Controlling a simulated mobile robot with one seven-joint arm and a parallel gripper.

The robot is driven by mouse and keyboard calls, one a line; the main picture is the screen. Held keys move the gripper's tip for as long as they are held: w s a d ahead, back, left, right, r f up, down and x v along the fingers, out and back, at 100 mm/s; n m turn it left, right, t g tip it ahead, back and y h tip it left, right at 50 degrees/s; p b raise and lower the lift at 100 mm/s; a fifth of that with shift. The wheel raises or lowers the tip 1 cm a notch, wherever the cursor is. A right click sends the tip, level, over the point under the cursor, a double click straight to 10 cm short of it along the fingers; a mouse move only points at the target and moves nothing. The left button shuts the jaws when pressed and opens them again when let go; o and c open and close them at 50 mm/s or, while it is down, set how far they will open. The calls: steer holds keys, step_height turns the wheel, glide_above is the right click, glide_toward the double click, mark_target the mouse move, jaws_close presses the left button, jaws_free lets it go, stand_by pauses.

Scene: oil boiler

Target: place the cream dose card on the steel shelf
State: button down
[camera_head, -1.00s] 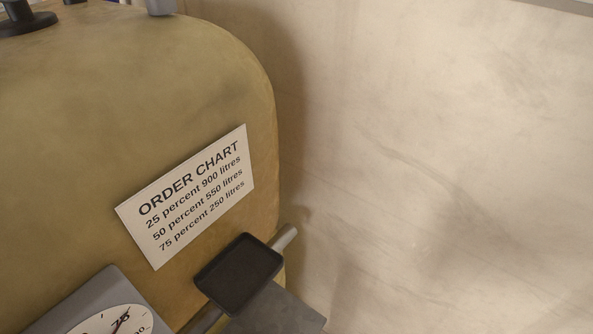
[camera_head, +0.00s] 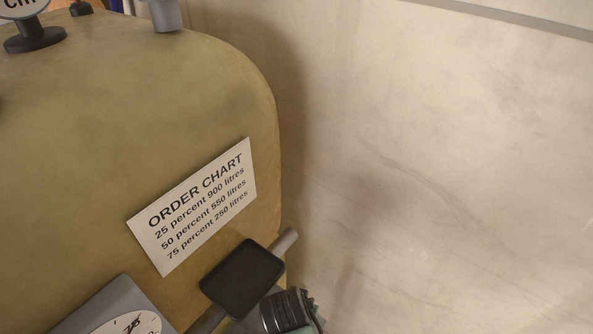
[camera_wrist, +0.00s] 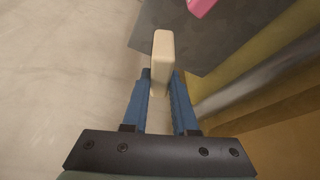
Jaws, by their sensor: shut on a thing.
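The cream dose card (camera_wrist: 163,50) is a small pale block, seen nearly end-on in the wrist view. My gripper (camera_wrist: 161,82) has its two blue fingers shut on it, and the card sticks out beyond the fingertips. The steel shelf (camera_wrist: 205,50) is the dark grey flat plate behind the card in the wrist view. The card overlaps it in the picture; I cannot tell the gap between them. My fingers and the card do not show in the head view.
A tan tank with an order chart (camera_head: 195,205) fills the left of the head view. A black tray (camera_head: 243,278) is at its lower right, near a dial gauge (camera_head: 130,325). A pink thing (camera_wrist: 201,6) is at the wrist view's top edge. Pale wall (camera_head: 440,160) lies right.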

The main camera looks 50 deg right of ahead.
step_height(320, 180, down, 5)
steer(key=shift+w+r, duration=0.1)
steer(key=shift+r, duration=0.1)
steer(key=shift+w+f, duration=0.2)
steer(key=shift+w, duration=0.05)
steer(key=shift+f, duration=0.1)
steer(key=shift+f, duration=0.2)
steer(key=c, duration=0.7)
jaws_free()
steer(key=shift+r, duration=0.1)
steer(key=p+v, duration=0.1)
steer(key=v, duration=1.1)
steer(key=shift+r, duration=0.15)
